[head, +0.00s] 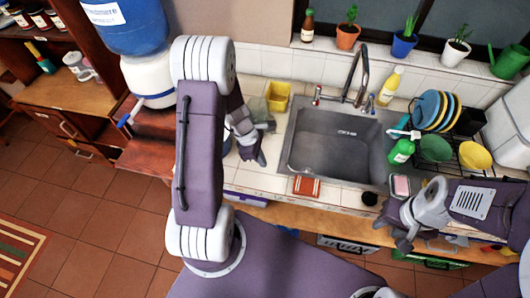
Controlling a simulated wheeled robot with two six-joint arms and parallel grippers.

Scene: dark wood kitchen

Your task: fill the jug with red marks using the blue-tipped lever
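A see-through greyish jug (258,108) stands on the tiled counter left of the sink, partly hidden by my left arm; I cannot make out any marks on it. My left gripper (264,143) is just in front of the jug, with its fingers apart and nothing seen between them. The curved tap (361,72) stands behind the sink (335,150). A small blue-tipped lever (370,101) is right of the tap, and a red-tipped lever (317,92) is left of it. My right gripper (392,234) is open and empty in front of the counter at right.
A yellow container (277,96) stands behind the jug. A yellow bottle (391,84), a green bottle (400,152) and a dish rack with plates (432,108) are right of the sink. A blue-and-white water dispenser (150,76) stands at left.

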